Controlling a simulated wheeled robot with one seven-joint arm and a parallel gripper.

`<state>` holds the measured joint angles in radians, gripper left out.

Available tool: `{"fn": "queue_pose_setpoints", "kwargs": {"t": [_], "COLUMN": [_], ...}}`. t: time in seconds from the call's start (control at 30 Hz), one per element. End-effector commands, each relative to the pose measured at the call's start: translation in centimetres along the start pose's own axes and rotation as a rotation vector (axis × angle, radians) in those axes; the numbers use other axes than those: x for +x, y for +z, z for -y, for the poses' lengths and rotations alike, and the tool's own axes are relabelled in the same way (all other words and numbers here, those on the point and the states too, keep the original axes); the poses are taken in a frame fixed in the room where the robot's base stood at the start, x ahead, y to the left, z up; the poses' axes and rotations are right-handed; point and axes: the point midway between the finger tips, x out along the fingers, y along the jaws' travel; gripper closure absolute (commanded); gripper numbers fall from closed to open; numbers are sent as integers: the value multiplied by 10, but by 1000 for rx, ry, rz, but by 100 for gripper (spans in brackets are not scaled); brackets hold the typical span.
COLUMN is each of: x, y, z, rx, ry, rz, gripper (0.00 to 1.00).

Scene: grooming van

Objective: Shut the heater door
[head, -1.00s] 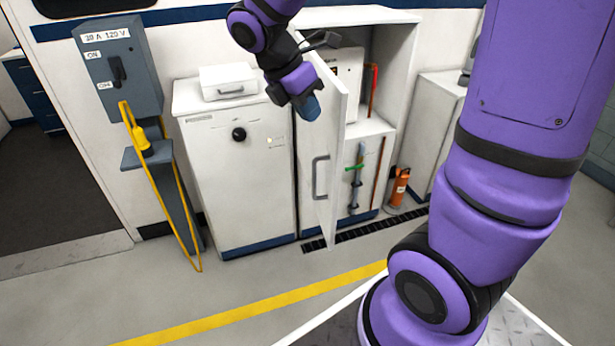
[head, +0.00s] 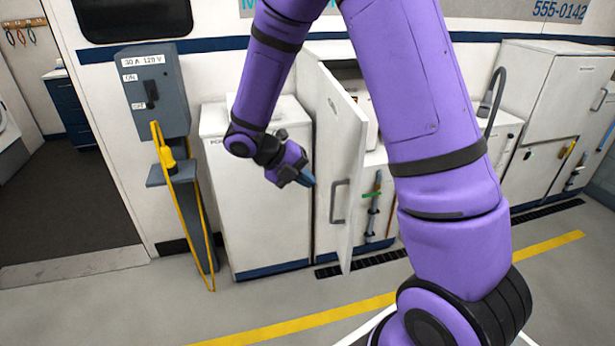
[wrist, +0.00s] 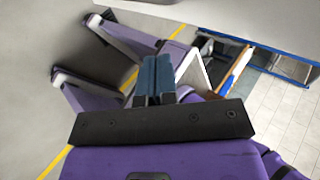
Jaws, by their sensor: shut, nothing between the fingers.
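The heater door (head: 341,150) is a tall white panel with a grey handle (head: 339,202). It stands ajar in the head view, swung out from its white cabinet, with its handle side facing me. My gripper (head: 308,180) is left of the handle, near the door's outer face at about handle height. Whether it touches the door I cannot tell. Its blue fingers are shut and empty, and they also show in the wrist view (wrist: 155,80). My arm hides part of the cabinet's inside.
A white cabinet (head: 258,215) stands left of the door. Further left are a grey power box (head: 153,95) and a yellow cable (head: 190,225). More white cabinets (head: 555,100) stand at the right. The floor in front is clear, with a yellow line (head: 290,325).

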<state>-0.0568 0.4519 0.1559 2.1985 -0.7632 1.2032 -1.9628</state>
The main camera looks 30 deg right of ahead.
Motion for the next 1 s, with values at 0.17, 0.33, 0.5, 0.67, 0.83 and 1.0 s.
{"fn": "queue_pose_setpoints", "kwargs": {"t": [0.17, 0.33, 0.5, 0.67, 0.83, 1.0], "x": [35, 66, 85, 94, 97, 97], "y": [-1, -1, 0, -1, 0, 0], "z": [0, 0, 15, 24, 27, 27], "rx": [0, 1, 4, 3, 3, 2], "ry": [-2, -2, 1, 1, 1, 1], "rz": [-4, -4, -2, -1, 0, 0], "gripper": [100, 100, 100, 100, 100, 100]}}
